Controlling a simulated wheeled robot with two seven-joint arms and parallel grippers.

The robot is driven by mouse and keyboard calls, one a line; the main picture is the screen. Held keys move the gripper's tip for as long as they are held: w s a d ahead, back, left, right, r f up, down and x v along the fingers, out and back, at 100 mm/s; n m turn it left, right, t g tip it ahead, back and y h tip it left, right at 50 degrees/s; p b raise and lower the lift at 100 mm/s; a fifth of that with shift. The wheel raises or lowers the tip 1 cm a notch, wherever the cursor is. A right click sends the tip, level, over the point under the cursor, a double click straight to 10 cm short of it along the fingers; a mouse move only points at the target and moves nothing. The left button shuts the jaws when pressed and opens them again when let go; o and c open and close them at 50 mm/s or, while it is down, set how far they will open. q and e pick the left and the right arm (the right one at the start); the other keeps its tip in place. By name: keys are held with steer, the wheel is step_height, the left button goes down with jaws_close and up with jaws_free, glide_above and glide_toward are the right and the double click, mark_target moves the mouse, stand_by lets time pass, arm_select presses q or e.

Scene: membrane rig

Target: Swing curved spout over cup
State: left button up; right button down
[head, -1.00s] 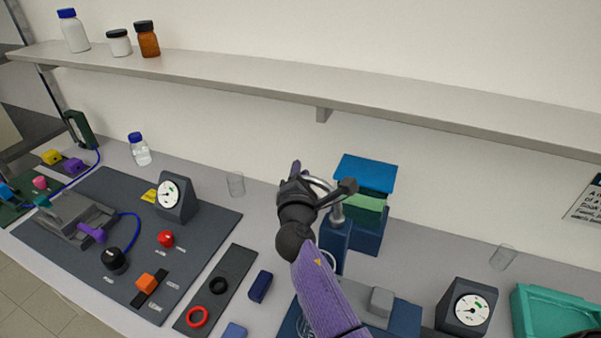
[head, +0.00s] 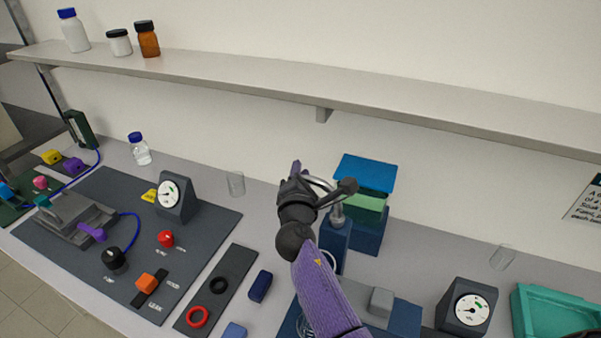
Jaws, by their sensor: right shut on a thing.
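The curved spout (head: 322,183) is a thin metal tube at the top of a blue stand (head: 334,244) in the middle of the bench. My right gripper (head: 301,180) is at the spout and shut on it; its fingers and wrist hide much of the tube. A clear cup (head: 307,326) shows in part on the blue base, low and left of my purple forearm, which covers the rest of it. My left gripper is not in view.
A blue-lidded box with a green band (head: 364,216) stands right behind the stand. A dial gauge (head: 467,307) and a teal tray (head: 553,312) are at right. A dark panel with a gauge (head: 174,197) lies at left. A shelf (head: 300,88) runs above.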

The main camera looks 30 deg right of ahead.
steer(key=shift+r, duration=0.1)
stand_by(0.3)
steer(key=n+y+p, duration=0.1)
steer(key=y, duration=0.1)
steer(key=s+a+n+t+y+p, duration=0.1)
steer(key=shift+a+r+t+y+p, duration=0.2)
steer(key=shift+t+y+p, duration=0.1)
steer(key=shift+y+p, duration=0.1)
steer(key=s+n+g+y+b, duration=0.3)
steer(key=n+y, duration=0.2)
steer(key=y, duration=0.2)
steer(key=s+a+n+g+y+b, duration=0.1)
steer(key=s+n+g+y+b, duration=0.1)
steer(key=y, duration=0.5)
steer(key=s+n+g+y+b, duration=0.3)
steer(key=s+n+y, duration=0.3)
steer(key=n, duration=0.3)
steer(key=shift+a+f+g+y+b, duration=0.2)
steer(key=shift+a+g+y+b, duration=0.1)
steer(key=shift+g+y, duration=0.15)
steer(key=shift+s, duration=0.1)
steer(key=c, duration=0.5)
jaws_free()
steer(key=shift+c, duration=0.2)
